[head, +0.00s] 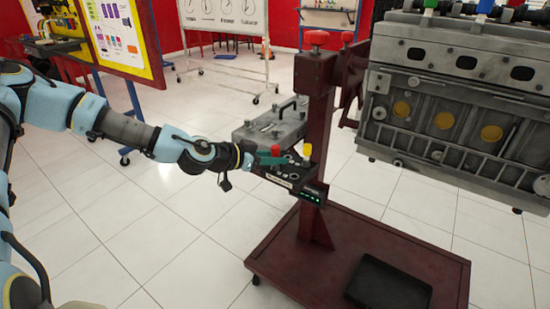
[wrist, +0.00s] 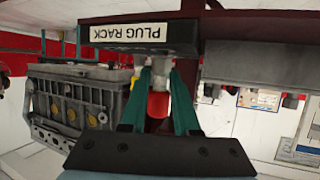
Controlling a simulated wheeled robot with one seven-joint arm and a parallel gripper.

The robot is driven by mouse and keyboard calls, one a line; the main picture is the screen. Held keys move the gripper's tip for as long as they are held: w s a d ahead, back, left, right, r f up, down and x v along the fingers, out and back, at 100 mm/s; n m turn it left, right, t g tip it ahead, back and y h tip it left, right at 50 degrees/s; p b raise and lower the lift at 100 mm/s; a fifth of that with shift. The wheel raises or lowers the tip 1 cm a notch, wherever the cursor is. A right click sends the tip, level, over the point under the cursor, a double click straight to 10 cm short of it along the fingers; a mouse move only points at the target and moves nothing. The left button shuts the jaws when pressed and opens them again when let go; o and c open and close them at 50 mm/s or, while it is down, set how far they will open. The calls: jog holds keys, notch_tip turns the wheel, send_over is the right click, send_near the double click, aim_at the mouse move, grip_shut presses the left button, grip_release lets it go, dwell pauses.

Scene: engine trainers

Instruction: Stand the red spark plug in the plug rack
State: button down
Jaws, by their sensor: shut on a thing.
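My gripper (head: 272,158) has teal fingers and is shut on the red spark plug (head: 276,149) at the plug rack. In the wrist view, which is upside down, the red plug (wrist: 158,104) lies between the two fingers (wrist: 163,85), its pale metal end towards the rack (wrist: 180,40). That end meets or nearly meets the rack's face; I cannot tell whether it is in a hole. The dark plug rack (head: 285,181) has a white label and several round holes. A yellow-topped plug (head: 307,150) stands at its far right.
The rack is fixed to a dark red stand (head: 318,150) with a wheeled base and a black tray (head: 388,284). A grey box-like part with a handle (head: 272,124) sits just behind. A large engine (head: 455,90) hangs at the right.

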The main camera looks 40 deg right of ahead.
jog(key=shift+f, duration=0.25)
jog(key=c, duration=0.6)
grip_release()
jog(key=shift+o, duration=0.2)
